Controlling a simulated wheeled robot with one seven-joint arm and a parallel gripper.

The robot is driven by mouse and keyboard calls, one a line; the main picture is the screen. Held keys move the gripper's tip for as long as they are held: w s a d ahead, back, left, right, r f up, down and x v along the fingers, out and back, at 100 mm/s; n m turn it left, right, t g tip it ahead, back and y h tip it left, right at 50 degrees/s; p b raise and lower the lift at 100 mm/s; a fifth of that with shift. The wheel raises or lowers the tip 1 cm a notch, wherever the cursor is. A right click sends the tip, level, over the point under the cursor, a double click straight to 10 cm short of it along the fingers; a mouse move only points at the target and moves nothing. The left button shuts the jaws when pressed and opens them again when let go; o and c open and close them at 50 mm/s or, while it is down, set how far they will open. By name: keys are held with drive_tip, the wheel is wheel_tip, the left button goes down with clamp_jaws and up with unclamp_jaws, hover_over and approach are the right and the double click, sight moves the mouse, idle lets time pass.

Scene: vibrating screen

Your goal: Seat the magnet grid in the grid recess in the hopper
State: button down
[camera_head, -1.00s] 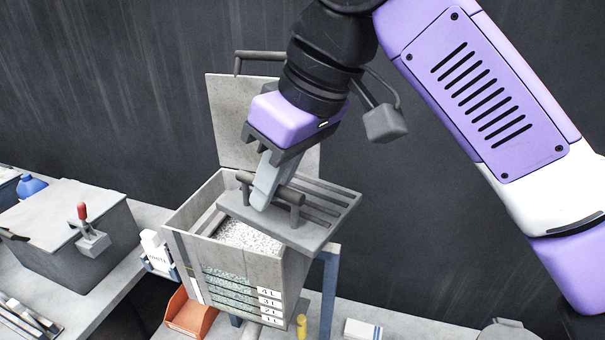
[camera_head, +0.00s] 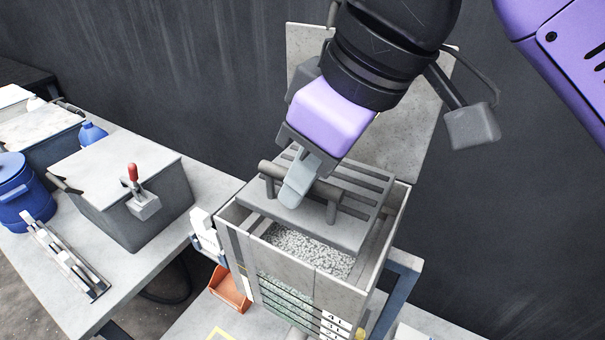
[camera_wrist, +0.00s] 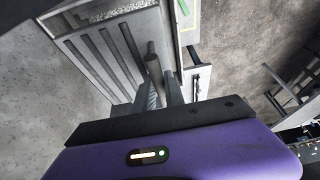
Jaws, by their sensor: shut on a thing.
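The magnet grid (camera_head: 352,219) is a grey slotted plate with a dark bar handle on two posts. My gripper (camera_head: 297,190) is shut on the handle and holds the grid, which looks slightly tilted, at the hopper's open top. The hopper (camera_head: 302,272) is a grey box with pale granules inside and its lid (camera_head: 392,140) standing up behind. The grid covers the back part of the opening; I cannot tell whether it touches the walls. In the wrist view, the grid's slots (camera_wrist: 97,62) and my gripper (camera_wrist: 160,92) on the handle show. The grid recess is hidden under the grid.
A grey box with a red-handled clamp (camera_head: 134,178) stands on the left table. A blue container (camera_head: 22,190) is further left. An orange bin (camera_head: 230,288) lies below the hopper's left side. The upright lid stands close behind my gripper.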

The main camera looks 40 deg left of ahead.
sight(334, 190)
drive_tip(key=shift+f+b, duration=1.15)
drive_tip(key=shift+f, duration=1.7)
drive_tip(key=shift+p, duration=1)
drive_tip(key=shift+f+b, duration=0.65)
drive_tip(key=shift+f, duration=0.75)
drive_tip(key=c, duration=1.3)
unclamp_jaws()
drive_tip(key=shift+r, duration=0.1)
drive_tip(key=v, duration=0.7)
drive_tip(key=shift+s+d+r, duration=0.1)
drive_tip(key=shift+d+r, duration=0.15)
